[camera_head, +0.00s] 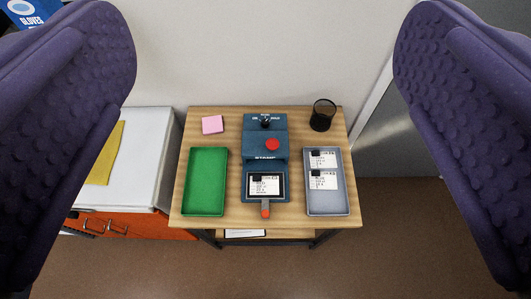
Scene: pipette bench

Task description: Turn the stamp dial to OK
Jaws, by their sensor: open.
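The blue stamp machine (253,148) stands in the middle of a small wooden table. Its black stamp dial (265,122) is on the upper back part, with small white labels around it. The pointer looks roughly upright, but the labels are too small to tell which one it points to. A red button (272,144) sits below the dial. A label card (265,186) lies in the machine's front bed, with an orange-tipped lever (265,209) at the front. My gripper (265,60) is open and empty, its two purple padded fingers wide apart at the picture's sides, far above the table.
A green tray (206,181) is left of the machine and a grey tray (327,205) with two label cards is right. Pink notes (212,125) and a black mesh cup (322,115) stand behind. A white-topped cabinet (150,150) adjoins at left; a wall rises behind.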

